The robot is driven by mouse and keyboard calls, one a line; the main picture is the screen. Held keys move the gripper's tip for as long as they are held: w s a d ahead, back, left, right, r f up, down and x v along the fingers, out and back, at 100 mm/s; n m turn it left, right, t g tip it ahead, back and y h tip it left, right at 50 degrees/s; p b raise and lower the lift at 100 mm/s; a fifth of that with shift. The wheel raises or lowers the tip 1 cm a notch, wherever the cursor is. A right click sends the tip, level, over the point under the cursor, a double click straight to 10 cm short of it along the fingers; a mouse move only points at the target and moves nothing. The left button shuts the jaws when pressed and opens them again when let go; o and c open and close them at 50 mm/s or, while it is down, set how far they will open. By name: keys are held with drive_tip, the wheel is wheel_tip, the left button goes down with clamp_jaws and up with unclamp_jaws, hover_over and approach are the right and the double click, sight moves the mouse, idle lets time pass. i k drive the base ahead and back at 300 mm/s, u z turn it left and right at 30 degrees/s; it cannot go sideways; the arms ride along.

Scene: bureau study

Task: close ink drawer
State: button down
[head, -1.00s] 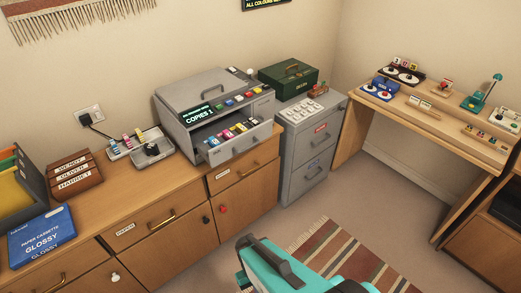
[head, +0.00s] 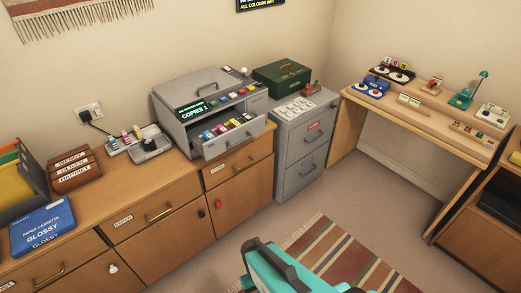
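The ink drawer (head: 240,145) is pulled out from the front of the grey copier (head: 205,97), which stands on the wooden cabinet. Several coloured ink cartridges (head: 228,128) sit in a row in the open drawer. A handle shows on the drawer's front face. My arm's teal part (head: 280,270) shows at the bottom centre, well below and in front of the copier. I cannot make out my gripper's fingers in this view.
A grey filing cabinet (head: 306,150) with a green box (head: 282,80) on top stands right of the copier. A tray (head: 150,147) lies left of it. Open floor with a striped rug (head: 340,255) lies in front.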

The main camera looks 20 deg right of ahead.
sight(212, 149)
drive_tip(key=k, duration=1.75)
drive_tip(key=u, duration=0.65)
drive_tip(key=i, duration=1.65)
